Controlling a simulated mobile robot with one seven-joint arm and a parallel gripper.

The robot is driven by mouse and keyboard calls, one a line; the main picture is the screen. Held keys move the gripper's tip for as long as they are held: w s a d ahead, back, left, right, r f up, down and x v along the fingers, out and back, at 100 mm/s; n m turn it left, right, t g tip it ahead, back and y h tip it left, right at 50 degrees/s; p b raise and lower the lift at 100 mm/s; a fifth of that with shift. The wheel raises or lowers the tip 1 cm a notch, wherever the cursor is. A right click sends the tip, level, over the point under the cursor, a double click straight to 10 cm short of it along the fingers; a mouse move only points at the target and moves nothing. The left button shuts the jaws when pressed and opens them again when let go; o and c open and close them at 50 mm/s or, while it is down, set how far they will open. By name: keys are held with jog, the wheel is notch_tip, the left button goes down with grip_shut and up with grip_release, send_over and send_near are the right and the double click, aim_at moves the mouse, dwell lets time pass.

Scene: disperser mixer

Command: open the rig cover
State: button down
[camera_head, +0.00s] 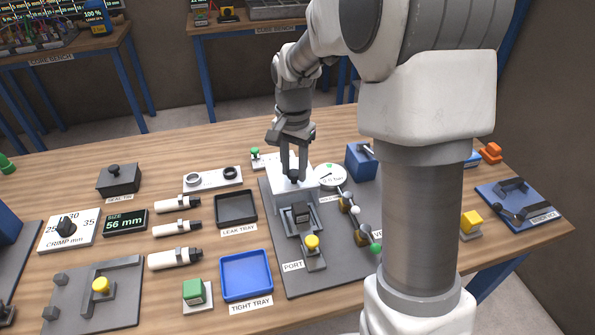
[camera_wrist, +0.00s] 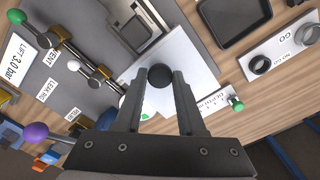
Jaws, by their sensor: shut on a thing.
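The rig cover (camera_head: 283,194) is a pale white-grey box on the grey rig plate (camera_head: 290,268); it also shows in the wrist view (camera_wrist: 187,60) as a white panel. A dark round knob (camera_wrist: 159,75) stands on the cover. My gripper (camera_head: 293,178) points down over the cover. In the wrist view its two fingers (camera_wrist: 160,82) are on either side of the knob, shut on it. The cover's inside is hidden. I cannot tell from these frames whether the cover is raised.
A round gauge (camera_head: 330,176) and valve levers (camera_head: 355,212) stand right of the cover. A port with a yellow knob (camera_head: 312,242) is in front. The dark leak tray (camera_head: 236,208) and blue tight tray (camera_head: 246,275) lie to the left. A go/no-go ring block (camera_head: 212,179) is behind them.

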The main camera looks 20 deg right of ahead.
jog(key=shift+w+r+p, duration=0.1)
jog(key=shift+w+p, duration=0.2)
jog(key=shift+w, duration=1.1)
jog(key=c, duration=0.5)
grip_release()
jog(key=shift+s, duration=0.1)
notch_tip(320, 180, up, 17)
jog(key=p, duration=0.2)
jog(key=shift+r, duration=0.2)
